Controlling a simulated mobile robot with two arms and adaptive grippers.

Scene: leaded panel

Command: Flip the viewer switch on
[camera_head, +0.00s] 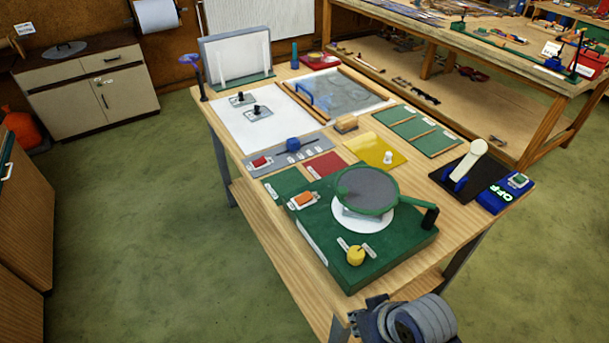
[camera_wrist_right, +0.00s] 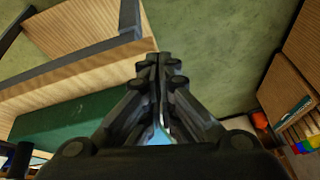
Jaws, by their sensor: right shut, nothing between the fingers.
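A blue box (camera_head: 506,194) marked "OFF" lies at the table's right corner, with a small green-and-white switch (camera_head: 518,181) on top. A red switch (camera_head: 260,162) sits on a grey strip. The labels are too small to tell which is the viewer's. My right gripper (camera_head: 360,318) is at the table's near corner, apart from these switches. In the right wrist view, its fingers (camera_wrist_right: 158,66) are shut and empty. My left gripper is not in view.
A white arm-like piece (camera_head: 470,165) rises from a black base beside the blue box. A second workbench (camera_head: 480,48) stands behind. The floor (camera_head: 130,240) at left is clear.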

